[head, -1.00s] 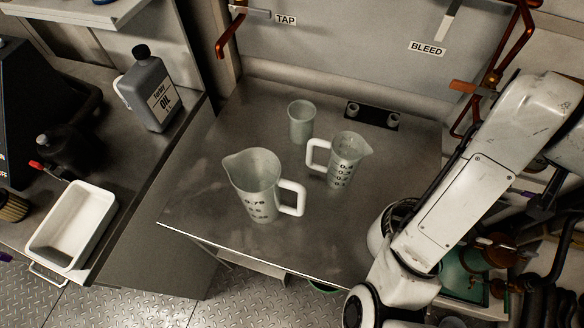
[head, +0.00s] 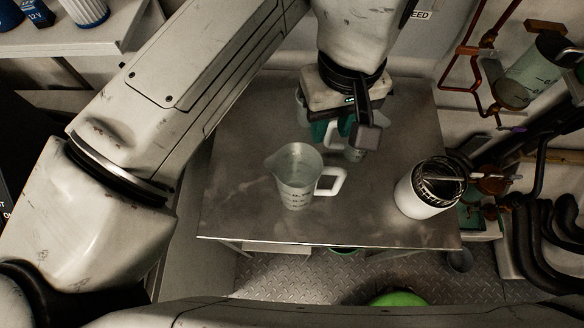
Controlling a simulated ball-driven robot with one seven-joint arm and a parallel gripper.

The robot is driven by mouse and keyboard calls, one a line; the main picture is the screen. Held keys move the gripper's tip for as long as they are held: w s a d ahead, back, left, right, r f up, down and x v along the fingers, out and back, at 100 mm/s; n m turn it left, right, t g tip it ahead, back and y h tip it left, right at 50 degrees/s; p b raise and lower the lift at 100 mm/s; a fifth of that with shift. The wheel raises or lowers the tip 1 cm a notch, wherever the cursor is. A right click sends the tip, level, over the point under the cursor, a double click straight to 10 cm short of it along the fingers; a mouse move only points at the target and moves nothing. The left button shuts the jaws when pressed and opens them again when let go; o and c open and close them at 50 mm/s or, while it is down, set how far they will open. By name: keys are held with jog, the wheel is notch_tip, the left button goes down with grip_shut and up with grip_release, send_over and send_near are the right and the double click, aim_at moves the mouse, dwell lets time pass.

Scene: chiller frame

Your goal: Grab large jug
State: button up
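The large jug (head: 293,195) is a clear, pale measuring jug with dark markings. It stands upright on the steel table, with its spout to the left and its white handle (head: 331,182) to the right. My gripper (head: 337,134) points down just behind and above the large jug, apart from it. The smaller jug (head: 354,155) is mostly hidden behind my gripper. The beaker (head: 300,108) is also mostly hidden behind it.
A white canister (head: 418,199) with a dark wire top stands at the table's right. The steel table (head: 240,205) is clear left and in front of the large jug. Copper pipes (head: 471,60) and a clear cylinder (head: 532,75) line the right wall.

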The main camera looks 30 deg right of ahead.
aim_at(320, 159)
jog(key=shift+w+a+f+b, duration=0.1)
jog(key=shift+w+f+b, duration=0.05)
jog(key=shift+f+b, duration=2.55)
jog(key=shift+w+f+b, duration=0.1)
jog(key=shift+f+b, duration=2.55)
jog(key=shift+f, duration=0.05)
jog(key=shift+c, duration=0.5)
grip_shut()
